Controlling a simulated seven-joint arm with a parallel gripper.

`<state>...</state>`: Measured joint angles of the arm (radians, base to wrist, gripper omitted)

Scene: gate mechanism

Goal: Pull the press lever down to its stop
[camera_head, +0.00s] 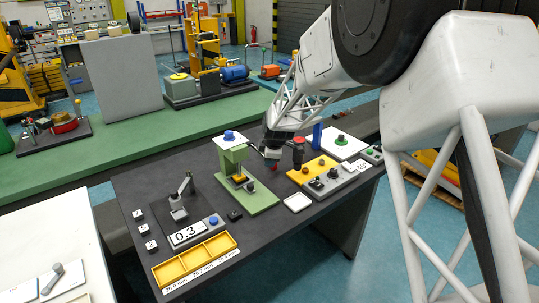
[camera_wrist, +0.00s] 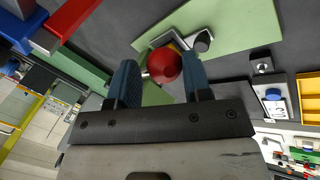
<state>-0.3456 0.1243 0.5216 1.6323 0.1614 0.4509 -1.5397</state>
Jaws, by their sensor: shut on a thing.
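The green press (camera_head: 235,160) stands on a green base plate (camera_head: 262,200) on the dark table, with a blue part on top. In the wrist view, the press lever's red ball knob (camera_wrist: 166,68) sits between the two blue fingers of my gripper (camera_wrist: 160,64), with a short bit of pale rod beside it. My gripper is shut on the lever at this knob. In the head view, my gripper (camera_head: 270,155) is just right of the press column. The arm and gripper hide most of the lever there, so its angle is hard to tell.
A black post with a red top (camera_head: 298,150) stands close right of my gripper. A white tray (camera_head: 298,202), a 0.3 display (camera_head: 188,234) and a yellow bin (camera_head: 195,258) are in front.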

